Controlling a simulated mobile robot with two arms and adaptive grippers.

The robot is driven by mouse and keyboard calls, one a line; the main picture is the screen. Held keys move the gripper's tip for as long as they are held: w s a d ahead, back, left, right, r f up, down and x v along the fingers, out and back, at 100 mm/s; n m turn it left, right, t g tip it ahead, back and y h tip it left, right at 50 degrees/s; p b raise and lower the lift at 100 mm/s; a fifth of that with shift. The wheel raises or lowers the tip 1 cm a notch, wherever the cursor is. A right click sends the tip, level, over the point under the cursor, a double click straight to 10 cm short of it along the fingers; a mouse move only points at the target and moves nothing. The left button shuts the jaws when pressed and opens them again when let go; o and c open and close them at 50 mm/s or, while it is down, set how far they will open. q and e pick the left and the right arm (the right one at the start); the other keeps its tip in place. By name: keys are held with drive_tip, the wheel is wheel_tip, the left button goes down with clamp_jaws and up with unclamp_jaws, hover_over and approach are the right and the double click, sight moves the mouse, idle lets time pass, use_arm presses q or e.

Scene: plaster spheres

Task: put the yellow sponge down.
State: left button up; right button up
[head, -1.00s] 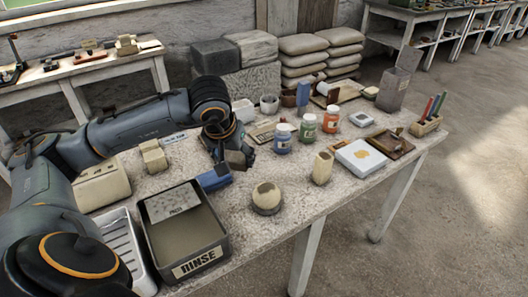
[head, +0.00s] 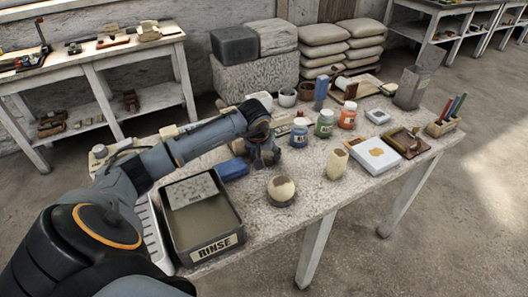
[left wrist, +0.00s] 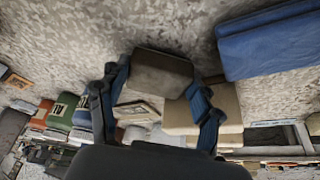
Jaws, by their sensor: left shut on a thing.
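My left gripper (head: 266,158) is over the table between the blue block (head: 233,169) and the jars. It is shut on a dull tan-brown block, which I take to be the yellow sponge (left wrist: 162,72); the block shows between the two fingers in the left wrist view. In the head view the block is mostly hidden by the gripper. I cannot tell whether it touches the tabletop (head: 320,215). The blue block also shows beside the gripper in the left wrist view (left wrist: 270,45). My right gripper is not in view.
A grey RINSE tub (head: 233,226) stands left of a plaster sphere (head: 281,190). Blue (head: 299,133), green (head: 324,124) and red (head: 347,115) jars stand behind. A cream block (head: 337,164) stands to the right. Some bare tabletop lies around the sphere.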

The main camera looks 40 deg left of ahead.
use_arm(q)
drive_tip(key=shift+f, duration=0.1)
drive_tip(key=shift+f+b, duration=0.15)
drive_tip(key=shift+b, duration=0.15)
drive_tip(key=o, duration=1)
drive_tip(key=shift+r+p, duration=0.35)
drive_tip(key=b+v, duration=0.1)
drive_tip(key=v, duration=1)
drive_tip(key=shift+s+r, duration=0.3)
drive_tip(key=shift+d+f, duration=0.1)
